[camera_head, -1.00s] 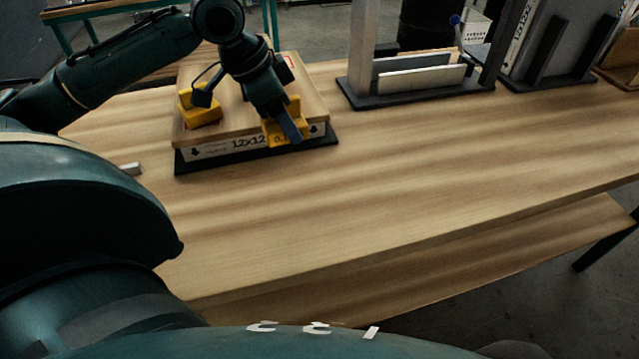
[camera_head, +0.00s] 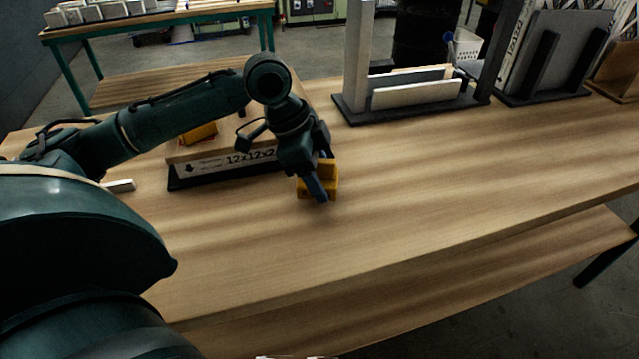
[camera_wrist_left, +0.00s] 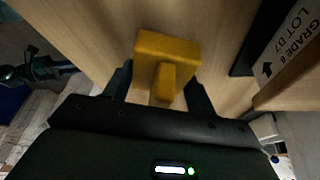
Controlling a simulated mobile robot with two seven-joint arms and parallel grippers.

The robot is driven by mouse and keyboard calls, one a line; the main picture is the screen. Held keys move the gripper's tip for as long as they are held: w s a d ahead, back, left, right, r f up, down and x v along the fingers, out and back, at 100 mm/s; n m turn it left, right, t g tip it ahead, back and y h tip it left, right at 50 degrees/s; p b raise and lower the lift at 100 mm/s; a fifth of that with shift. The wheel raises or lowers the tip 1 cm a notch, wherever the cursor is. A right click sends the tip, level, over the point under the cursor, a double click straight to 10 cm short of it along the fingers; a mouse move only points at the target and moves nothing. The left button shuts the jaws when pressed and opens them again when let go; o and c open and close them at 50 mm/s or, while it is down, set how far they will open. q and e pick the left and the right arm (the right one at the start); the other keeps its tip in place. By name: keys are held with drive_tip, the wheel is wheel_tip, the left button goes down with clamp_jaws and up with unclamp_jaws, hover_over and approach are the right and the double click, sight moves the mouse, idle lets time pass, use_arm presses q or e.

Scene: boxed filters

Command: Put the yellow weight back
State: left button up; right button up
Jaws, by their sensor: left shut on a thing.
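My left gripper (camera_head: 316,194) is shut on a yellow weight (camera_head: 330,178) by its narrow handle, just right of the boxed filter stack. The weight also shows between the fingers in the left wrist view (camera_wrist_left: 168,50), with bare wood behind it. I cannot tell whether it touches the table. A second yellow weight (camera_head: 200,131) sits on the wooden board (camera_head: 185,152) on top of the filter box (camera_head: 225,163), partly hidden behind my left arm. The box rests on a black base (camera_head: 200,182). My right gripper is not in view.
A small white block (camera_head: 119,186) lies left of the base. A dark rack (camera_head: 420,106) with panels stands at the back, and another rack (camera_head: 560,92) is right of it. The table's (camera_head: 420,190) middle and right front are clear.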

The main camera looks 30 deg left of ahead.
use_arm(q)
drive_tip(key=shift+f, duration=1)
drive_tip(key=shift+f, duration=0.1)
drive_tip(key=o, duration=1.1)
drive_tip(key=shift+f, duration=0.15)
drive_tip(key=o, duration=0.4)
drive_tip(key=p+v, duration=0.1)
drive_tip(key=v, duration=1.1)
drive_tip(key=shift+r, duration=0.2)
